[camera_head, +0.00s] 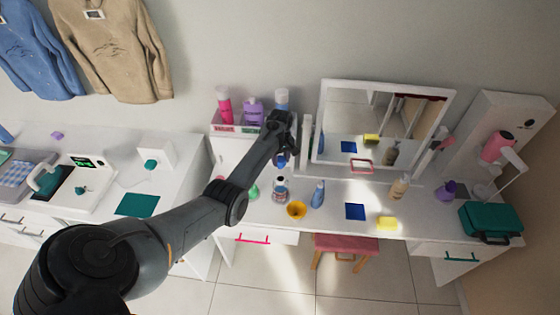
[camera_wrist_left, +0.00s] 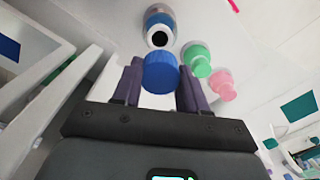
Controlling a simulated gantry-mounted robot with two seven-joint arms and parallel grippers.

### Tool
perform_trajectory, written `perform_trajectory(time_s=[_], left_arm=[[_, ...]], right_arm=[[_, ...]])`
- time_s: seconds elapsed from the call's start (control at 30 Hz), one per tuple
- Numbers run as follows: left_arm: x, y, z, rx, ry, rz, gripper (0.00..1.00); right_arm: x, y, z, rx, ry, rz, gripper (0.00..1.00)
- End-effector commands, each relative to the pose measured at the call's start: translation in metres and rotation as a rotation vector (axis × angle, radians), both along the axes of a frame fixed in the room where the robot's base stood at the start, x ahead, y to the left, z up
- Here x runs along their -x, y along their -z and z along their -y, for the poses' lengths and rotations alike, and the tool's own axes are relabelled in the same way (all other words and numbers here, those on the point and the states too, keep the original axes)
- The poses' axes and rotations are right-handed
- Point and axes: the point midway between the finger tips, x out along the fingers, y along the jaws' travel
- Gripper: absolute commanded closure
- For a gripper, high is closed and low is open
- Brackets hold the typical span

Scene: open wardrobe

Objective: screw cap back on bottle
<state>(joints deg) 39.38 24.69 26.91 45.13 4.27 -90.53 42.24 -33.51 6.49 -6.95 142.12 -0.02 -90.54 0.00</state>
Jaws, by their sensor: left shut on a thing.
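My left gripper (camera_head: 281,150) is shut on a blue cap (camera_head: 281,161), which sits between the two fingers in the left wrist view (camera_wrist_left: 160,73). A clear bottle (camera_head: 280,190) stands upright on the white dressing table, below the cap in the head view. Its dark open mouth shows beside the cap in the left wrist view (camera_wrist_left: 159,38). Cap and bottle look apart. My right gripper is not in view.
A green-capped bottle (camera_wrist_left: 197,60) and a pink-capped bottle (camera_wrist_left: 222,85) stand close to the open bottle. The mirror (camera_head: 322,150) stands behind on the right.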

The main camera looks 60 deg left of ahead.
Motion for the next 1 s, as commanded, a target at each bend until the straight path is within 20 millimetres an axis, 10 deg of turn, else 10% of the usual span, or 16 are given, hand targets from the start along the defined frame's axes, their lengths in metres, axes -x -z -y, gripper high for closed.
perform_trajectory(time_s=[0.43, 1.0], left_arm=[[0.0, -0.002, 0.0, 0.0, -0.006, 0.0, 0.94], [0.0, 0.047, 0.0, 0.0, -0.006, 0.001, 0.94]], right_arm=[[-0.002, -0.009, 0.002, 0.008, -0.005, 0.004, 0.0], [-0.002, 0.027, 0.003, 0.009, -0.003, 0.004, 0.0]])
